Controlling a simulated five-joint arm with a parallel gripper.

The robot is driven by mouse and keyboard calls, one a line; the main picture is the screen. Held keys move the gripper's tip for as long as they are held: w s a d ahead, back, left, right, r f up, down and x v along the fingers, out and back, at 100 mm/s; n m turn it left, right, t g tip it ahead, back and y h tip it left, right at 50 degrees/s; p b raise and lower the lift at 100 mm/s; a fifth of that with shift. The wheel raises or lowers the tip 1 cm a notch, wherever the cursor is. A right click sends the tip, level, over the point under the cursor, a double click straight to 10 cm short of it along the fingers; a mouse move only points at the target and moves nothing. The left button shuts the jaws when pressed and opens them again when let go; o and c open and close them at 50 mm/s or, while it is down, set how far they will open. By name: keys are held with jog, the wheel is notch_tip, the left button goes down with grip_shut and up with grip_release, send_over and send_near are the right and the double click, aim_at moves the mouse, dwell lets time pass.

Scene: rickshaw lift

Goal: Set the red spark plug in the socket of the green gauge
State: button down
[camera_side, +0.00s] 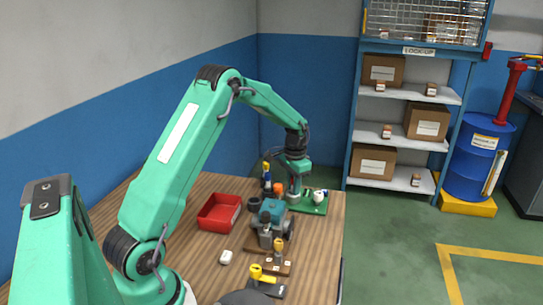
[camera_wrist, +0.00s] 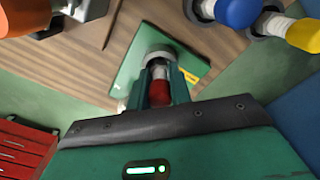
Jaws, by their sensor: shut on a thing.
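The red spark plug (camera_wrist: 158,92) is between the two fingers of my gripper (camera_wrist: 161,82) in the wrist view, its red end toward me and its pale part pointing away. My gripper also shows in the side view (camera_side: 295,188), low over the green gauge (camera_side: 318,209), and is shut on the plug. The gauge is a green plate (camera_wrist: 133,72) with a grey round socket (camera_wrist: 160,53). The plug lines up with the socket; I cannot tell how deep it is in it. The fingers hide part of both.
A blue-topped plug (camera_wrist: 236,10) and a yellow-topped plug (camera_wrist: 303,34) stand close by. The teal engine (camera_side: 272,217) is in front of the gauge.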

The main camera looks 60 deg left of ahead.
jog(key=shift+f, duration=0.1)
jog(key=c, duration=0.8)
grip_release()
jog(key=shift+r, duration=0.25)
jog(key=shift+r, duration=3.25)
jog(key=shift+r, duration=0.1)
